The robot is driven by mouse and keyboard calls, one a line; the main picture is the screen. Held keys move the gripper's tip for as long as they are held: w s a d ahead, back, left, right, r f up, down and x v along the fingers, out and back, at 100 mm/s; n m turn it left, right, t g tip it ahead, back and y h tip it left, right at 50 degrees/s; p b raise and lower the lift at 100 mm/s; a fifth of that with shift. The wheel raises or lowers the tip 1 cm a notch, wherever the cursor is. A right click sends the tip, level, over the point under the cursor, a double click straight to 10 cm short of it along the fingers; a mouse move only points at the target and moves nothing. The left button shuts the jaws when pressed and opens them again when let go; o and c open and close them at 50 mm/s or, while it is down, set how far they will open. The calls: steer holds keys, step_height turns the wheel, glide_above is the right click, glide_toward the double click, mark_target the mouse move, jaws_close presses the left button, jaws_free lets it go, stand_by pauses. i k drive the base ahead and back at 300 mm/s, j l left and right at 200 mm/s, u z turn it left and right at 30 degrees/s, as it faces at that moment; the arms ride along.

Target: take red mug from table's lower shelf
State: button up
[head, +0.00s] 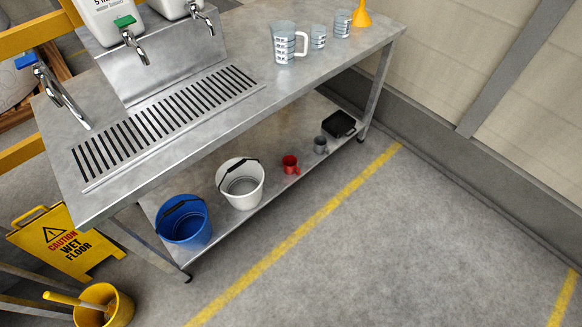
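The red mug (290,164) stands upright on the lower shelf (266,186) of the metal table (190,165), close to the shelf's front edge. Its handle points to the lower right. A white bucket stands to its left and a grey mug to its right, both apart from it. The tabletop overhangs the shelf above and behind the mug. My gripper is not in the head view.
On the shelf are a blue bucket (183,220), a white bucket (241,184), a grey mug (320,144) and a black tray (340,124). A wet floor sign (66,245) and yellow bucket (104,306) stand left. The floor (400,240) in front is clear.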

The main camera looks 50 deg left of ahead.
mark_target(289, 162)
steer(key=u, duration=1.3)
steer(key=i+l+u, duration=0.25)
steer(key=i+l, duration=0.4)
steer(key=i, duration=0.25)
steer(key=i+l+u, duration=0.25)
steer(key=i+l, duration=0.6)
